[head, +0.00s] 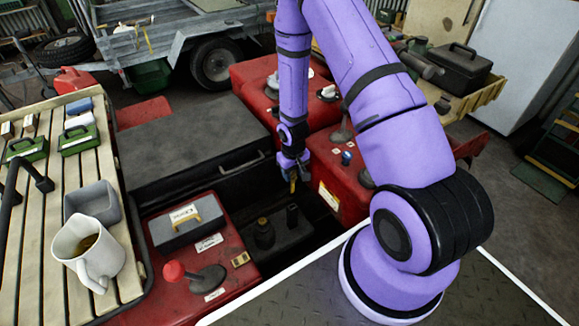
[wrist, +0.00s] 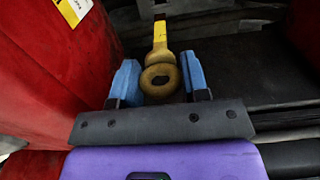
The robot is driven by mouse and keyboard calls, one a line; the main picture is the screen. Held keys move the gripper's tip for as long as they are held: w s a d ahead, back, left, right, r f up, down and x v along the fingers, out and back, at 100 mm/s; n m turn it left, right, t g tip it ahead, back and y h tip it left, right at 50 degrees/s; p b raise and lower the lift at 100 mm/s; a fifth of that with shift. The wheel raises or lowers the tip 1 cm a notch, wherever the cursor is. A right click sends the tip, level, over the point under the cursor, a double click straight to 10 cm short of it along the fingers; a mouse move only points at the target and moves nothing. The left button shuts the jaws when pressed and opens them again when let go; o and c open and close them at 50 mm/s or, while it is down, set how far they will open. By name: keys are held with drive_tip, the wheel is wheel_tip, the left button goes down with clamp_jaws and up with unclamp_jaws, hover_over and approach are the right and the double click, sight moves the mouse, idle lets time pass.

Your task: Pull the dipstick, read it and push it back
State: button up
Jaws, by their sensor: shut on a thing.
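My gripper (head: 293,172) is over the dark gap between the red body panels in the head view. A yellow strip (wrist: 160,32) shows beyond the ring, toward the top of the picture. In the head view only a small yellow piece of the dipstick (head: 292,186) shows below the fingers. No marks are readable.
Red panels (wrist: 60,90) flank the gap closely. A grey case (head: 186,222) and a red-knobbed lever (head: 175,271) are at left.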

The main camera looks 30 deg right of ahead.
drive_tip(key=shift+f, duration=2.6)
wheel_tip(320, 180, down, 12)
drive_tip(key=shift+r, duration=0.25)
idle(2.9)
drive_tip(key=o, duration=1)
drive_tip(key=shift+r, duration=0.1)
wheel_tip(320, 180, up, 11)
drive_tip(key=shift+f, duration=0.2)
